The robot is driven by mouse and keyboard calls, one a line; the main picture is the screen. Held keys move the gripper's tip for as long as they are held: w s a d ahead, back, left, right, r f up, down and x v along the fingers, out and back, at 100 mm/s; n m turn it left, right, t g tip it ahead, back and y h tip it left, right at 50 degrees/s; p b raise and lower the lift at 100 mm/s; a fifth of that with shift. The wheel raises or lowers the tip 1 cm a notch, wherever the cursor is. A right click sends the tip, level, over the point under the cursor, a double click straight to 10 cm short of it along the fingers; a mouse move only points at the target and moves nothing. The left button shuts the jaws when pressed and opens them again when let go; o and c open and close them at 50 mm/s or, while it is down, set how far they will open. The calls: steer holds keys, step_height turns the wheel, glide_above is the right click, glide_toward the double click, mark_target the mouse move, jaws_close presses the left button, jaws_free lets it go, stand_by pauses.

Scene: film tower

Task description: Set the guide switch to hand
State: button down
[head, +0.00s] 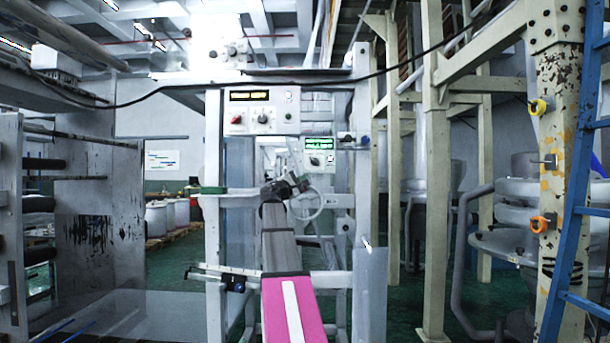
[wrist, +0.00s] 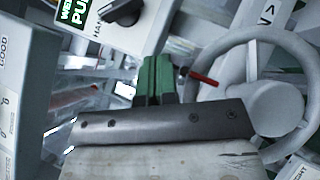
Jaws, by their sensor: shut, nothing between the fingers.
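A white control box with a green display (head: 320,144) hangs behind my arm in the head view. In the wrist view its lower part shows at the top left, with a black rotary knob (wrist: 121,12) and a partly cut-off label starting "HA" at its left. This looks like the guide switch; which way the knob points is hard to tell. My gripper (head: 297,184) is below and left of that box in the head view. In the wrist view its fingers (wrist: 156,66) are together and empty, below and right of the knob, apart from it.
A grey handwheel (head: 308,204) is beside my gripper; it fills the right of the wrist view (wrist: 262,96). Another white box with an orange display (head: 261,108) and a red knob hangs higher at the left.

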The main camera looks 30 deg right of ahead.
steer(key=s+f+v, duration=0.1)
steer(key=v, duration=0.7)
steer(key=shift+d, duration=0.25)
steer(key=shift+f, duration=0.1)
steer(key=s+a+f+m+g+y, duration=0.1)
steer(key=a+f+y, duration=0.35)
steer(key=f, duration=1.05)
steer(key=s+a+f+m+y, duration=0.1)
steer(key=a+f+m+y, duration=0.3)
steer(key=f, duration=1)
steer(key=s+a+f+n+g+y, duration=0.1)
steer(key=a+f+y, duration=0.3)
steer(key=f, duration=1.1)
steer(key=s+a+f+m+g+y, duration=0.2)
steer(key=s+a+f+y, duration=0.2)
steer(key=s+a+f, duration=0.5)
steer(key=s+a+f+m+g+y, duration=0.2)
steer(key=s+a+f+y, duration=0.2)
steer(key=s+a+f, duration=0.5)
steer(key=a+f, duration=0.4)
steer(key=f, duration=0.3)
steer(key=shift+g+y, duration=0.35)
steer(key=shift+g, duration=0.05)
steer(key=shift+f, duration=0.1)
